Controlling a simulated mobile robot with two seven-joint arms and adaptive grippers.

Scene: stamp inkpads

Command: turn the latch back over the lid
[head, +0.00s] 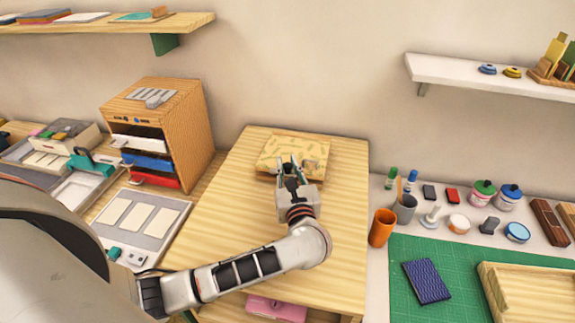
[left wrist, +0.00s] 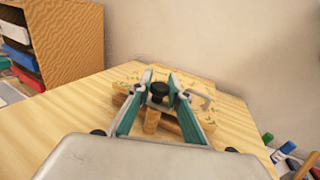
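A shallow wooden box with a leaf-patterned lid (head: 274,153) lies at the back of the wooden cabinet top; the lid also shows in the left wrist view (left wrist: 130,74). My left gripper (head: 291,160) is over the box's front edge, pointing away from me. In the left wrist view its two teal fingers (left wrist: 160,77) stand apart on either side of a black knob (left wrist: 159,90). A short wooden piece (left wrist: 152,121), likely the latch, shows just below the knob. I see no clear contact between fingers and knob. The gripper hides the latch area in the head view.
A drawer unit (head: 190,130) stands left of the box, against the wall. An orange cup (head: 382,228) stands to the right, by a green mat (head: 455,262). The cabinet top (head: 235,205) is clear around the box, and a wall is close behind it.

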